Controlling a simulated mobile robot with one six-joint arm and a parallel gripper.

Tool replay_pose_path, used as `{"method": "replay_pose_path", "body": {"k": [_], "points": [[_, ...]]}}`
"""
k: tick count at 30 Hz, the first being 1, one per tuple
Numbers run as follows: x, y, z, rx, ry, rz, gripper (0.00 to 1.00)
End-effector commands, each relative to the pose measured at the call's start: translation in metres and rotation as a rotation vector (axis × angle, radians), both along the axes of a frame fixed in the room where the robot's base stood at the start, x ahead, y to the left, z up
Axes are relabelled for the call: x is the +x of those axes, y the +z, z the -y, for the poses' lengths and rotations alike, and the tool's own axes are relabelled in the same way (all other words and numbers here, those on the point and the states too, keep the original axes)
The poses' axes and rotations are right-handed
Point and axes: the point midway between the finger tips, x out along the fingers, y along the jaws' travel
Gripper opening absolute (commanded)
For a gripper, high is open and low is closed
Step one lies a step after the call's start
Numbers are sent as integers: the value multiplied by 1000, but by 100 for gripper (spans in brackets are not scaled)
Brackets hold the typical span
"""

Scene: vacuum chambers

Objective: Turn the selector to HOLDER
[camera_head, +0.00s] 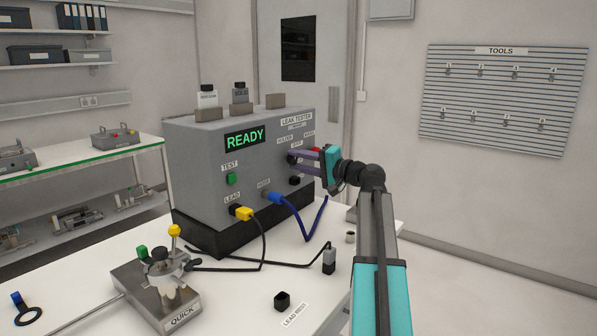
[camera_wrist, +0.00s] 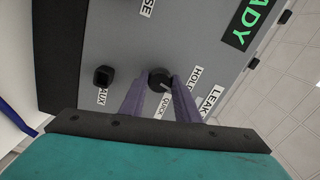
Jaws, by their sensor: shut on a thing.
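The selector is a small round black knob (camera_wrist: 158,76) on the front of the grey leak tester (camera_head: 200,150). My gripper (camera_head: 294,158) has its two purple fingers on either side of the knob in the head view, shut on it. In the wrist view my gripper (camera_wrist: 161,88) also holds the knob between its fingertips. A HOLDER label (camera_wrist: 196,77) lies right of the knob there, partly hidden by a finger. A QUICK label (camera_wrist: 165,103) lies just below the knob. A small light mark shows on the knob; which label it points at is hard to tell.
The tester's display (camera_head: 245,137) reads READY. A green TEST button (camera_head: 231,179), a yellow plug (camera_head: 243,213) and a blue plug (camera_head: 274,198) are on its front. A black AUX port (camera_wrist: 103,75) is near the knob. A QUICK fixture (camera_head: 158,285) stands on the white bench.

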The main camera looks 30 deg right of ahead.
Motion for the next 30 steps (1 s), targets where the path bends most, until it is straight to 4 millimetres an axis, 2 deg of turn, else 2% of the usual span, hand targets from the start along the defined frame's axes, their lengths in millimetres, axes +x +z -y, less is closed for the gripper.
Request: {"method": "replay_pose_path", "body": {"k": [1, 12, 28, 29, 30], "points": [[0, -5, 0, -34, 1, 12, 7], [0, -2, 0, -200, 2, 69, 7], [0, -1, 0, -229, 2, 78, 7], [0, -1, 0, -229, 2, 78, 31], [0, -1, 0, -229, 2, 78, 37]]}}
